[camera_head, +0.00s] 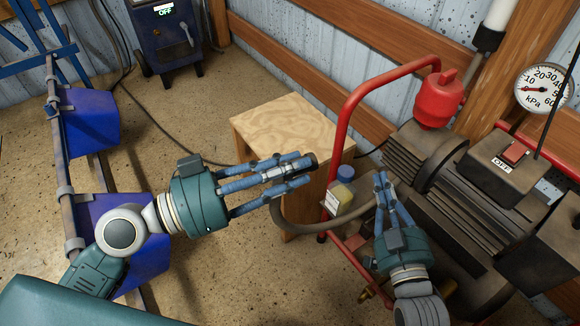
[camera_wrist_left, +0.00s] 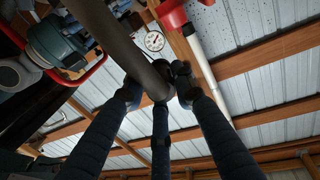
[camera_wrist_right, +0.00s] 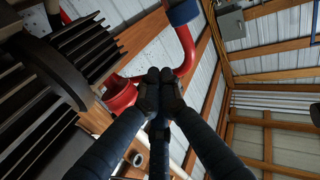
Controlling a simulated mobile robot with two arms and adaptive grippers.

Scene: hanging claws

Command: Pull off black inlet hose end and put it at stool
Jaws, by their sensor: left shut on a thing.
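My left gripper (camera_head: 302,168) is shut on the end of the dark inlet hose (camera_head: 312,222), beside the front right part of the stool top in the head view. The hose curves from under the gripper to the right towards the pump. In the left wrist view the hose (camera_wrist_left: 112,38) runs from the upper left to its end between my fingertips (camera_wrist_left: 160,85). The wooden stool (camera_head: 282,122) has a bare top. My right gripper (camera_head: 381,180) is shut beside the pump, with nothing visible in it; its fingertips (camera_wrist_right: 160,82) touch in the right wrist view.
The pump (camera_head: 475,200) with a red canister (camera_head: 438,100) stands at the right. A red tube frame (camera_head: 350,100) and a blue-capped bottle (camera_head: 343,182) are near my grippers. Blue bins (camera_head: 92,120) stand at the left. Floor between bins and stool is open.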

